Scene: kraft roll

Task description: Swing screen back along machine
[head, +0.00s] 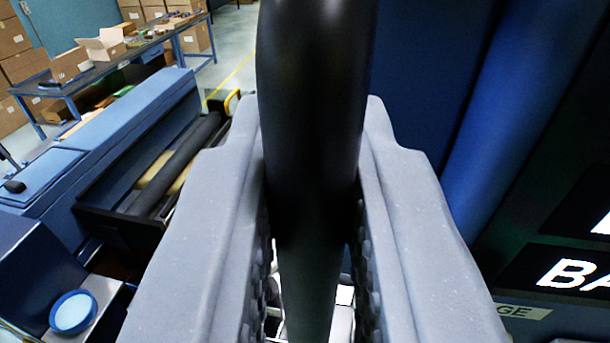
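A thick black bar (312,90) runs down the middle of the head view, between the two grey fingers of my gripper (312,160). The fingers lie close along both sides of the bar and appear shut on it. The bar narrows downward between the ribbed finger pads, with thin bright slits beside its lower part. A large dark blue panel (420,75) stands at the right behind the bar. Whether the bar joins this panel, and which part is the screen, I cannot tell; my gripper hides the area below.
A blue machine (130,110) with dark rollers (180,160) stretches along the left. A workbench (110,68) with an open carton stands behind it, and stacked cartons (20,55) are at upper left. A dark face with white lettering (570,272) is close at right. Some floor shows upper centre-left.

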